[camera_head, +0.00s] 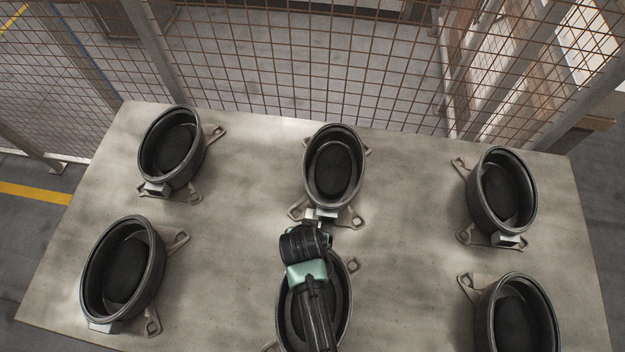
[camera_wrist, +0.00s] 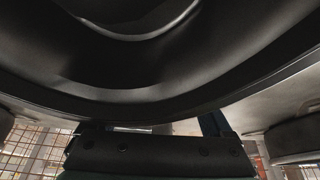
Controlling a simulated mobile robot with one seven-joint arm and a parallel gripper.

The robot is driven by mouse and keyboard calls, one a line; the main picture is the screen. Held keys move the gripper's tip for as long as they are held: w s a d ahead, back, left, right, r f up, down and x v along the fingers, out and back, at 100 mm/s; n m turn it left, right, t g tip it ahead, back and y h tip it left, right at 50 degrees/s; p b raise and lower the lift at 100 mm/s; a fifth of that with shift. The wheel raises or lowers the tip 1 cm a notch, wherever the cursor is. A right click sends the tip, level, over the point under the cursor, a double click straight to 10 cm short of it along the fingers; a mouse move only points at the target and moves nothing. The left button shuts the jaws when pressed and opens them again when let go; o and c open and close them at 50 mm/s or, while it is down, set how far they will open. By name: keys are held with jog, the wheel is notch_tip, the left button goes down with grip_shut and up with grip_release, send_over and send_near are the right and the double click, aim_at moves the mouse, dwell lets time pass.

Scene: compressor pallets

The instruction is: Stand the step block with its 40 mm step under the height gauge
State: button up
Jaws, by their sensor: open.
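I cannot make out a step block or a height gauge in either view. My gripper (camera_head: 319,218) is at the near side of the middle back black housing (camera_head: 333,168), by a small pale box (camera_head: 322,214) low on its front. In the wrist view the housing's dark curved underside or wall (camera_wrist: 150,75) fills the upper picture, very close. The gripper's dark body (camera_wrist: 160,155) lies below it, with two fingers spread apart. A pale strip shows between the fingers; I cannot tell whether it is the box or the table. The fingertips are partly hidden.
Several black round housings with metal feet stand on a grey table (camera_head: 240,235), including ones at back left (camera_head: 150,150), front left (camera_head: 95,290), back right (camera_head: 478,190) and front right (camera_head: 490,320). My arm passes over the front middle housing (camera_head: 341,300). Wire mesh fence (camera_head: 300,70) stands behind.

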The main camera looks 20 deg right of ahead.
jog(key=shift+c, duration=0.2)
grip_shut()
dwell(1.1)
jog(key=shift+w+r, duration=0.1)
